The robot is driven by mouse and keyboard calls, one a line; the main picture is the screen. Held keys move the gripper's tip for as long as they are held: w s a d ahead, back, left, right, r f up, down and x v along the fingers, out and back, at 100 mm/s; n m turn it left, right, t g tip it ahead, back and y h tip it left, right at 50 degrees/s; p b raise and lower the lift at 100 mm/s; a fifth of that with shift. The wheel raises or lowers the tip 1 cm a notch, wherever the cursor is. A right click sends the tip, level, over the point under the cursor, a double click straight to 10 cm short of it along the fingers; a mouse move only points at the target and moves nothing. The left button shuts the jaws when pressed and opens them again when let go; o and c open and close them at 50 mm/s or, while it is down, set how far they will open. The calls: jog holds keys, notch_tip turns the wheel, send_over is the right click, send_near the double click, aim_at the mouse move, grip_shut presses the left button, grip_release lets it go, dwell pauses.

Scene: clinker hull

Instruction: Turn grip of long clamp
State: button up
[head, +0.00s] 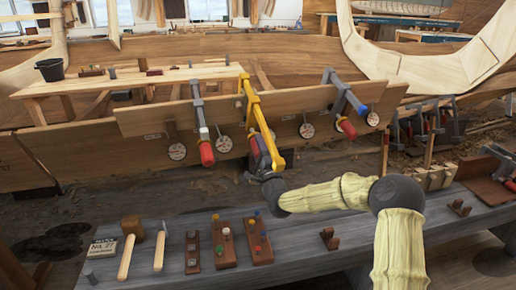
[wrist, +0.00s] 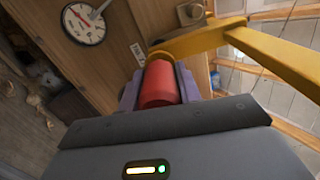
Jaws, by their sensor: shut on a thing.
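The long clamp is the yellow one (head: 258,115), hooked over the top edge of the plank and hanging down its face. Its yellow bar also crosses the wrist view (wrist: 265,55) at the upper right. Its red grip (wrist: 160,84) sits between the two fingers of my gripper (wrist: 160,92), which is shut on it. In the head view my gripper (head: 259,152) is at the lower end of the yellow clamp, and the grip is mostly hidden there by the fingers.
Two grey clamps with red grips, a left one (head: 203,130) and a right one (head: 346,103), hold the plank (head: 290,108) on either side. Round dials (wrist: 83,23) hang along it. A grey bench (head: 300,240) with mallets and small wooden blocks lies in front.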

jog(key=shift+f, duration=0.15)
jog(key=o, duration=1)
jog(key=shift+s, duration=0.1)
jog(key=p+v, duration=0.1)
jog(key=v, duration=1.6)
jog(key=shift+s+d, duration=0.1)
jog(key=shift+s, duration=0.05)
